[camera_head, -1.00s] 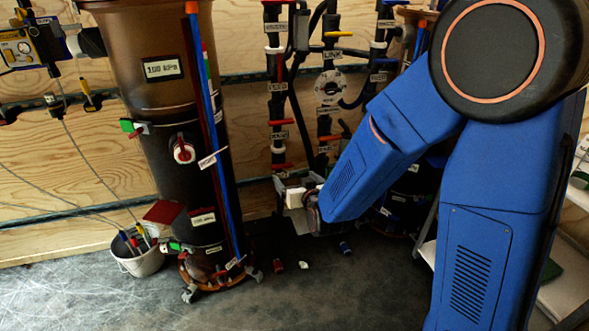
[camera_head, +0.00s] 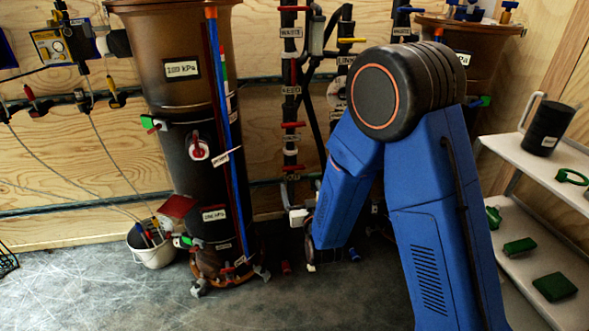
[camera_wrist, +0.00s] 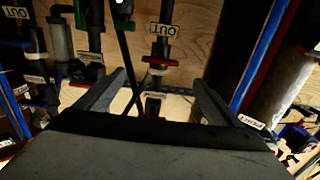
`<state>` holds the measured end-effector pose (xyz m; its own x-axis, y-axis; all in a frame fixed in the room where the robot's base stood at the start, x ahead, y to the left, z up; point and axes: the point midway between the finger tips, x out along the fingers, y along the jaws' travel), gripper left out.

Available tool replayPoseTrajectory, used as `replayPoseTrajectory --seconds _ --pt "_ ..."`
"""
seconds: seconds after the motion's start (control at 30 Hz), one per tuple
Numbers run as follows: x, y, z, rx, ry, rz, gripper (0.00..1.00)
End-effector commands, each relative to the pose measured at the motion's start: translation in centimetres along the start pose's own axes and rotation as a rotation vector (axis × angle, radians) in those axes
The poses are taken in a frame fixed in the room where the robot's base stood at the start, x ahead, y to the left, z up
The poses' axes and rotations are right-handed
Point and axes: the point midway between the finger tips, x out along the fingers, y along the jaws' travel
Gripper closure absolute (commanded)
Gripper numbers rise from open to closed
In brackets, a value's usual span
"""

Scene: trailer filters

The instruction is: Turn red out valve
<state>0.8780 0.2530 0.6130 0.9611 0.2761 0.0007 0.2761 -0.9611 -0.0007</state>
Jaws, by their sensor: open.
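Nothing is held. In the head view, red handles (camera_head: 293,124) show on the pipes left of my blue arm. My arm hides the lower pipes and the gripper fingers are not clear there.
A large dark filter tank (camera_head: 180,90) stands left of the pipes. A white bucket (camera_head: 152,252) stands on the floor beside it. A white shelf (camera_head: 545,160) with green parts and a black mug is at the right. The front-left floor is clear.

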Motion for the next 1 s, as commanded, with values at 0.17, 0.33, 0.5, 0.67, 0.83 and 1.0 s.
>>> replayPoseTrajectory --seconds 0.17,0.33,0.5,0.67,0.83,1.0 --pt "3.3 0.1 0.0 -0.001 0.001 0.001 0.12" --pt "6.3 0.1 0.1 0.000 0.000 0.001 0.12" --pt "9.2 0.0 0.0 0.000 0.000 0.000 0.12" --pt "11.5 0.1 0.0 0.000 0.000 0.000 0.12" --pt "12.9 0.1 0.0 0.000 -0.001 0.001 0.12" --pt "13.4 0.1 0.0 -0.001 -0.001 0.000 0.12"
